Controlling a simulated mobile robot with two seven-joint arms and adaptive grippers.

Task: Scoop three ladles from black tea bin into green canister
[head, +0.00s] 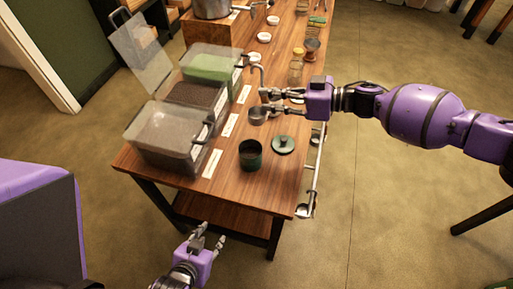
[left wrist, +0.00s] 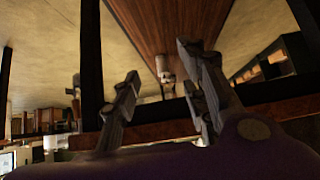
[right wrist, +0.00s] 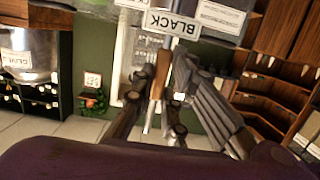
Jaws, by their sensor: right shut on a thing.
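My right gripper (head: 267,101) is shut on the ladle, whose hooked handle rises above the fingers and whose metal bowl (head: 257,116) hangs below them, over the table. The bowl's contents are too small to tell. The black tea bin (head: 222,103) holds dark leaves, left of the ladle; its clear lid (head: 140,50) appears raised. A label reading BLACK (right wrist: 172,22) shows upside down in the right wrist view. The dark green canister (head: 250,155) stands upright and open near the front edge, its lid (head: 283,144) beside it. My left gripper (head: 208,239) is open and empty, off the table's front.
A clear bin with greyish contents (head: 160,158) stands in front of the tea bin, and one with green contents (head: 211,66) behind it. White label cards (head: 228,125) lie along the bins. Jars (head: 296,70) and small white dishes (head: 264,37) stand further back. A rail (head: 312,185) runs along the right edge.

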